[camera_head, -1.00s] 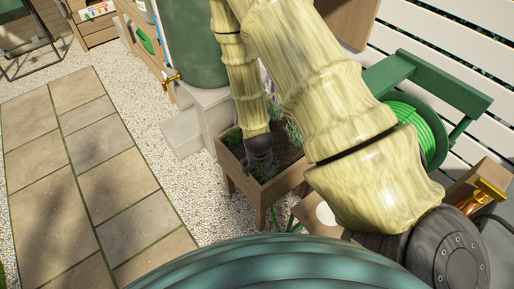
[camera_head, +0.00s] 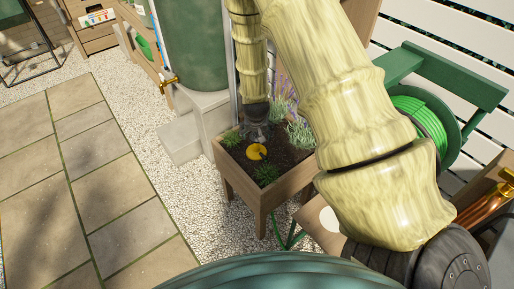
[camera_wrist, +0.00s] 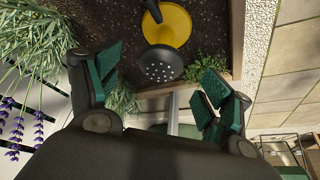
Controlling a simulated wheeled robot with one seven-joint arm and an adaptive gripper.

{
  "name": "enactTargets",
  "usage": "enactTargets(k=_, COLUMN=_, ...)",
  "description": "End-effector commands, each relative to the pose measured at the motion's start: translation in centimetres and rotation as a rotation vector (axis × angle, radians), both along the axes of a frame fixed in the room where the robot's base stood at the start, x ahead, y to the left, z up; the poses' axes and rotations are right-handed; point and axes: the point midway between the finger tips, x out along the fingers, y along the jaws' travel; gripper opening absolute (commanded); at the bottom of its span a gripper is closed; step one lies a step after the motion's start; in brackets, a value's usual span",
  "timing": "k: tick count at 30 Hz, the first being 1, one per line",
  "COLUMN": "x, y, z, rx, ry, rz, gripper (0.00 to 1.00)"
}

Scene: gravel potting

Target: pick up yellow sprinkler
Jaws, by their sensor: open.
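The yellow sprinkler (camera_head: 257,151) is in the soil of the wooden planter, just in front of my gripper (camera_head: 258,130) in the head view. In the wrist view, its yellow round part (camera_wrist: 172,22) is near the top edge, with a dark stem across it. A dark perforated head (camera_wrist: 160,64) shows below it, in the gap between the fingers. My gripper (camera_wrist: 160,74) has its green-padded fingers spread wide, and it holds nothing. I cannot tell how far the sprinkler is from the fingers in depth.
The wooden planter (camera_head: 266,194) stands on legs on gravel. Lavender (camera_head: 283,97) and grassy tufts (camera_head: 266,172) grow around the sprinkler. A green barrel (camera_head: 190,45) on pale blocks is behind left. A green hose reel (camera_head: 425,120) is at right. Paving slabs (camera_head: 98,190) lie left.

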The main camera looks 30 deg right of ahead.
Motion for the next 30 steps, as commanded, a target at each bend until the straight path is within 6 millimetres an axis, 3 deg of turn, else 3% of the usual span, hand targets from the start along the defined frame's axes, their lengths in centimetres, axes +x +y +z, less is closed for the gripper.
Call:
enactTargets(k=8, x=0.5, y=-0.3, z=-1.2, rx=0.000, ry=0.001, rz=0.001, gripper=0.80)
enactTargets(k=19, x=2.0, y=-1.2, z=-4.7, rx=0.000, ry=0.000, rz=0.000, gripper=0.80)
enactTargets(k=30, x=2.2, y=-1.3, z=-5.2, rx=0.000, ry=0.000, rz=0.001, gripper=0.78)
